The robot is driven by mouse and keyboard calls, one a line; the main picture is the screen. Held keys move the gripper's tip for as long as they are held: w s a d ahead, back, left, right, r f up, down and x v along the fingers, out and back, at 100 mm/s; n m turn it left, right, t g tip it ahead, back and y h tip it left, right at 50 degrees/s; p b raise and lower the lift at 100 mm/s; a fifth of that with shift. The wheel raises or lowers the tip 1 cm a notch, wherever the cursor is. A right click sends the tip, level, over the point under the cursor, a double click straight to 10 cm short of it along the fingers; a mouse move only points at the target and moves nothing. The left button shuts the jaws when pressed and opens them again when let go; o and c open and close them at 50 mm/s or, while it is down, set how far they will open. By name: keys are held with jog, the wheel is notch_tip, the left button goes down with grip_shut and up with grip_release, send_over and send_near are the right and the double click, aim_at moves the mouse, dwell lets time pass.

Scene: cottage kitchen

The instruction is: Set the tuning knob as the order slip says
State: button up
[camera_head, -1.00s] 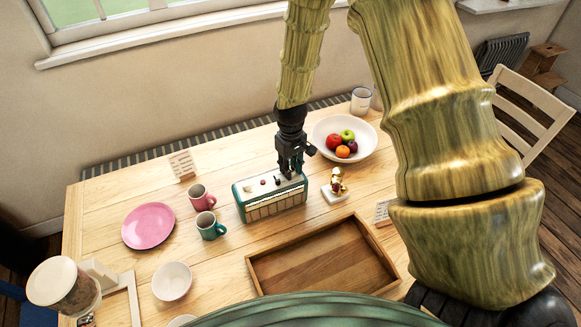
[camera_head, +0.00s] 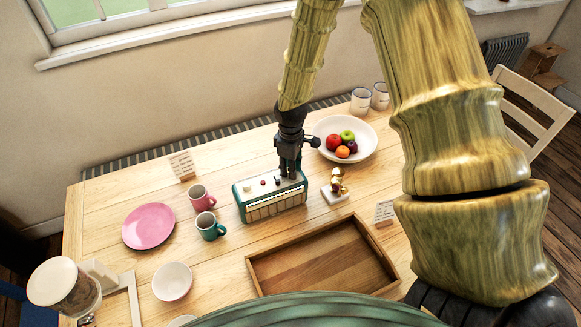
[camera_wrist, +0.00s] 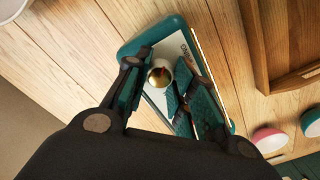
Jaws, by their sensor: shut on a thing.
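A green radio (camera_head: 270,203) with a pale top stands on the table; it also shows in the wrist view (camera_wrist: 140,45). Small knobs sit on its top, one of them red (camera_head: 263,183). My gripper (camera_head: 289,174) points down at the radio's right end. In the wrist view, a round pale knob with a brass-coloured centre (camera_wrist: 160,76) sits between the fingers, and my gripper is shut on it. In the head view the fingers hide this knob. Two small cards with writing, one at the back (camera_head: 181,166) and one at the right (camera_head: 384,212), are too small to read.
A pink mug (camera_head: 201,198) and a green mug (camera_head: 210,227) stand left of the radio. A small stand with brass-coloured pieces (camera_head: 335,188) is close on the right. A fruit bowl (camera_head: 368,140) is behind it. A wooden tray (camera_head: 320,262) lies in front.

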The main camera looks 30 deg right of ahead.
dwell(0.3)
jog(key=o, duration=1.1)
notch_tip(320, 180, up, 12)
jog(key=shift+a, duration=0.1)
dwell(0.5)
